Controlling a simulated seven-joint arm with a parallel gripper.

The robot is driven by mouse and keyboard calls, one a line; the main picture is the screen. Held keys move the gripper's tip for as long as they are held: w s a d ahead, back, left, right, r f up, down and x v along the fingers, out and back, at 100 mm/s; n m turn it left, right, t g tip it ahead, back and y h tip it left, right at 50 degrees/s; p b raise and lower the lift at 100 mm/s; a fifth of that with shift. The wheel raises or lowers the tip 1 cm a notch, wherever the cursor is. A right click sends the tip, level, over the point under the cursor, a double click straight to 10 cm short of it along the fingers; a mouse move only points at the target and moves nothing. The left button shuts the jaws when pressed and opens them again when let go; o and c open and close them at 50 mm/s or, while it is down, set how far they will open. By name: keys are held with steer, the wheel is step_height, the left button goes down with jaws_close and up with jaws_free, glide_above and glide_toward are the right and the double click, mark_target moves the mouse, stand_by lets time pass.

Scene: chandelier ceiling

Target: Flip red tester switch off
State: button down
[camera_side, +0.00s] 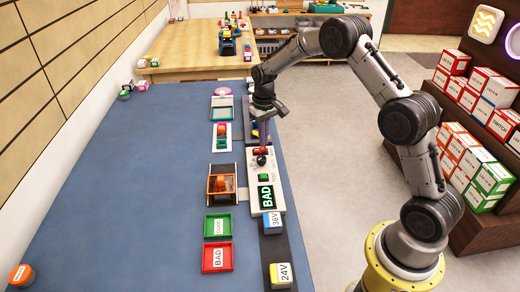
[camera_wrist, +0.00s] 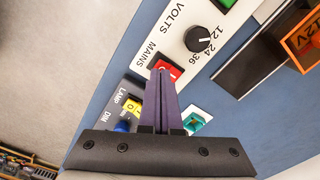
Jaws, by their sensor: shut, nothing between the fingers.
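The white tester panel (camera_side: 275,184) stands on the blue table with a red switch (camera_side: 261,150) near its far end. In the wrist view the red switch (camera_wrist: 169,66) sits beside the word MAINS and shows a white mark. My gripper (camera_side: 265,143) points down at the switch; its purple fingers (camera_wrist: 163,75) are shut together, empty, with the tips over or right at the switch. They hide part of it, and I cannot tell whether they touch it. The tester's screen (camera_side: 266,197) is dark and reads BAD in green.
A black knob (camera_wrist: 201,40) marked 12 and 24 sits close to the switch. A yellow switch (camera_wrist: 132,107) and a teal piece (camera_wrist: 197,122) lie on either side of my fingers. Green GOOD (camera_side: 218,226) and red BAD (camera_side: 217,257) trays lie left. The table's left is mostly clear.

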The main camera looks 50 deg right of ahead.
mark_target(263, 149)
steer(key=shift+f, duration=0.85)
stand_by(0.3)
steer(key=shift+r, duration=3.55)
